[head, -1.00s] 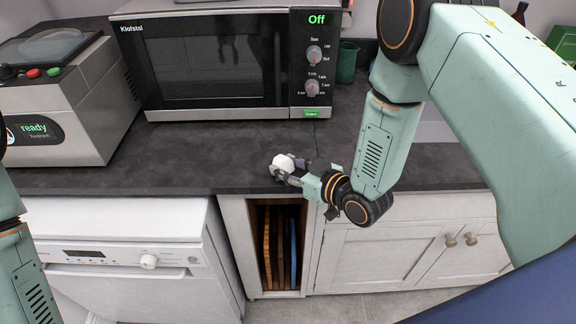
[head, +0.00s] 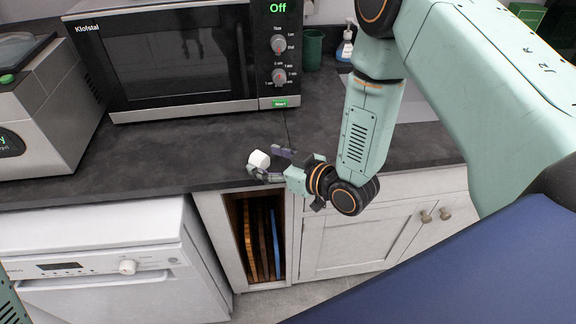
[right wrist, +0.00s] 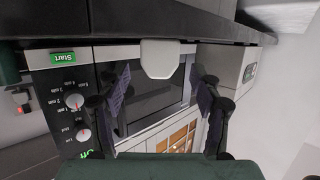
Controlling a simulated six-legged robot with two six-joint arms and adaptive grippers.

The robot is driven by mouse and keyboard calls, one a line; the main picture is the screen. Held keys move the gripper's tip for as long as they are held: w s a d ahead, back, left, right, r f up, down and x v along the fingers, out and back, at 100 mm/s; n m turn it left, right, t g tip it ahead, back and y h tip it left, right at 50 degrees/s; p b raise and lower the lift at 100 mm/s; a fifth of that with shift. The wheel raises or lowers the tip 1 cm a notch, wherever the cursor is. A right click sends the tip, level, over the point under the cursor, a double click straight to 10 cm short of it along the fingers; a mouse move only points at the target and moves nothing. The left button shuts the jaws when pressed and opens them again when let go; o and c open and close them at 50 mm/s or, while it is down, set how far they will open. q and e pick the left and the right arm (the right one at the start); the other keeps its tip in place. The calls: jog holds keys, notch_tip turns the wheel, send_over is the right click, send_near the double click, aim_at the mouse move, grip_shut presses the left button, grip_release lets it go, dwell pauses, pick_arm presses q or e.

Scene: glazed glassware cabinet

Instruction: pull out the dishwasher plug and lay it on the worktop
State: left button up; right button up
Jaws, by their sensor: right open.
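A white plug (head: 259,159) is at the worktop (head: 150,160), near its front edge and above the slot of boards. It also shows in the right wrist view (right wrist: 160,57), centred ahead of the spread fingers. My right gripper (head: 268,162) is open beside the plug, one finger on its near side and one behind it to the right. In the right wrist view the fingers (right wrist: 163,95) stand well apart with nothing gripped between them. I cannot tell whether the plug rests fully on the worktop. The dishwasher (head: 105,262) stands below on the left. My left gripper is out of view.
A microwave (head: 165,60) stands behind the plug, with a grey appliance (head: 45,110) to its left. A green cup (head: 312,50) and a soap bottle (head: 345,45) are at the back right. The worktop between the plug and microwave is clear.

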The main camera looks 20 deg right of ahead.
jog(key=v, duration=0.9)
jog(key=shift+s, duration=0.15)
jog(key=shift+d, duration=0.1)
dwell(0.4)
jog(key=s+d+f+m+g+h+b, duration=0.1)
jog(key=s+f+m+g+h+b, duration=0.2)
jog(key=s+f, duration=0.9)
jog(key=s+f+m+g+h+b, duration=0.2)
jog(key=s+f+g+h+b, duration=0.1)
jog(key=s+f+g+b, duration=0.6)
jog(key=s+f+g, duration=0.1)
jog(key=s+f, duration=0.3)
jog(key=f, duration=0.3)
jog(key=shift+s+d+f+m, duration=0.25)
jog(key=shift+d+f+m, duration=0.1)
jog(key=shift+f+m, duration=0.05)
